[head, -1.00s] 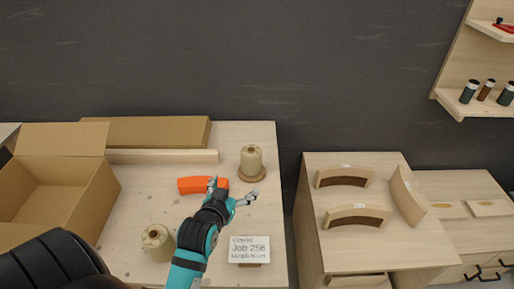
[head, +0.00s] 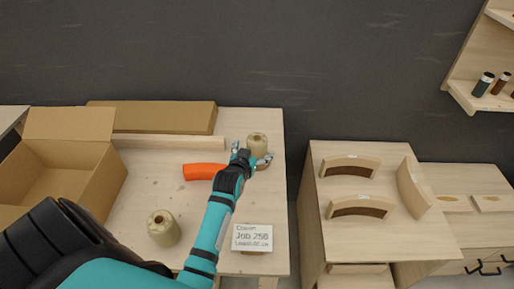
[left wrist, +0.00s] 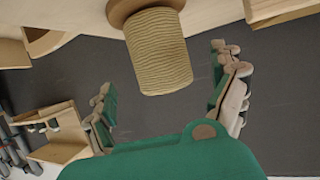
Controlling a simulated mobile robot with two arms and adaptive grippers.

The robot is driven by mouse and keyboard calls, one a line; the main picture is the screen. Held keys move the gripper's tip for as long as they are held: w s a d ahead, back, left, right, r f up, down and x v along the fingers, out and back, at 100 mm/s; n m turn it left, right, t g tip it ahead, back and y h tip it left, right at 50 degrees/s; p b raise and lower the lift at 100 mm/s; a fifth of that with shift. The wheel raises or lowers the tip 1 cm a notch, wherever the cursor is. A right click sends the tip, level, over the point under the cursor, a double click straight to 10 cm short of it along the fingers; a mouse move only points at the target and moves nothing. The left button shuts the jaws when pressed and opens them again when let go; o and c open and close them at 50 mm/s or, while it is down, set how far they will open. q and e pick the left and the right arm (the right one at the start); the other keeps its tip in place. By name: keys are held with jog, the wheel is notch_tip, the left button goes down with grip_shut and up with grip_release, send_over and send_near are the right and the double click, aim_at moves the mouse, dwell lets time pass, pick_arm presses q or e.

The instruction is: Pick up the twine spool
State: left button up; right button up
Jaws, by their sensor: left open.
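A cream twine spool (head: 257,141) stands upright on a round wooden base at the back right of the workbench. It shows large in the left wrist view (left wrist: 158,52), with wound twine and a wooden flange. My left gripper (head: 250,156) is open right in front of this spool and hides its lower part. In the left wrist view the spool's end reaches between the spread fingers (left wrist: 166,85), with gaps on both sides. A second cream spool (head: 163,228) stands at the front left of the bench. My right gripper is not in view.
An orange curved piece (head: 204,171) lies just left of my left gripper. A job card (head: 252,237) stands near the bench's front. An open cardboard box (head: 60,175) is at the left. A second bench (head: 322,240) with curved wooden forms stands right, across a gap.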

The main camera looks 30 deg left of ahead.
pick_arm(q)
jog(key=x, duration=0.4)
jog(key=shift+w+a+p, duration=0.15)
jog(key=shift+w+p, duration=0.05)
jog(key=shift+p, duration=0.15)
jog(key=shift+w+a+f, duration=0.1)
jog(key=shift+w+f, duration=0.05)
jog(key=shift+w, duration=0.15)
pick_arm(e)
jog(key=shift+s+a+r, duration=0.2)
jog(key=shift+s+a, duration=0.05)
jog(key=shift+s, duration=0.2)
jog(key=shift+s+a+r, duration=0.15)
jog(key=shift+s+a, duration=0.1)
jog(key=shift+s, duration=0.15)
pick_arm(q)
jog(key=c, duration=1.4)
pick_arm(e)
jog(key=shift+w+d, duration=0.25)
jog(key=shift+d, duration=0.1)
